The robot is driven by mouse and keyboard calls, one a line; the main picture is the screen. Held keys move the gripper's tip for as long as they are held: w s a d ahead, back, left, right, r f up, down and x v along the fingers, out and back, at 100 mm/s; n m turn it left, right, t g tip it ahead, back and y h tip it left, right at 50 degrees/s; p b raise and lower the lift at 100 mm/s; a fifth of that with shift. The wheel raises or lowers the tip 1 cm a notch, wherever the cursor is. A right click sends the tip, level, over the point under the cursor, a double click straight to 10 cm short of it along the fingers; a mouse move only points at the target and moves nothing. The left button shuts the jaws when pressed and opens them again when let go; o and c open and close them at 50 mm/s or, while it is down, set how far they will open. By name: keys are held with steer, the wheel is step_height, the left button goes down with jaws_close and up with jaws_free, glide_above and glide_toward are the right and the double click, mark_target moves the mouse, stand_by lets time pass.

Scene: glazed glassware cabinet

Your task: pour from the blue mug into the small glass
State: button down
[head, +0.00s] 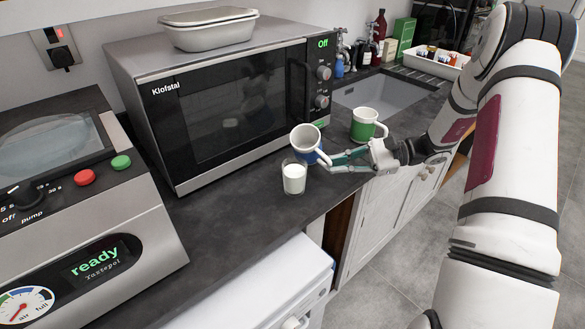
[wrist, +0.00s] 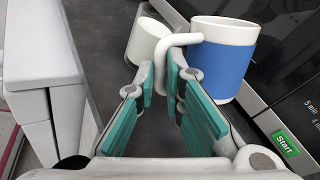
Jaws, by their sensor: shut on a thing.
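The blue mug (head: 308,144), white with a blue band, is held off the worktop and appears tilted with its mouth to the left, above and beside the small glass. My gripper (head: 332,160) is shut on its handle; in the wrist view the handle runs between the green finger pads (wrist: 168,80) and the blue band (wrist: 222,68) faces me. The small glass (head: 294,178) stands upright on the worktop with white liquid in it. It also shows in the wrist view (wrist: 147,40), partly behind the handle. No stream shows between them, and the mug's contents cannot be made out.
A microwave (head: 230,107) stands close behind the mug. A green-banded mug (head: 366,124) is to the right, near the sink (head: 380,95). A vacuum sealer (head: 90,220) fills the left. The dark worktop (head: 240,215) is clear left of the glass; its front edge is close.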

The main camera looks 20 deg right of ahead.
steer(key=shift+w+d+f+m+y+b, duration=0.2)
steer(key=shift+w+d+m+y+b, duration=0.45)
steer(key=shift+m+b, duration=0.35)
steer(key=shift+w+d+r+m+y+b, duration=0.15)
steer(key=shift+w+m+y+b, duration=0.15)
steer(key=shift+m, duration=0.3)
steer(key=shift+w+d+r+m+y+b, duration=0.15)
steer(key=shift+m+y+b, duration=0.1)
steer(key=shift+m, duration=0.35)
step_height(320, 180, up, 5)
steer(key=shift+f+p, duration=0.1)
steer(key=shift+p, duration=1)
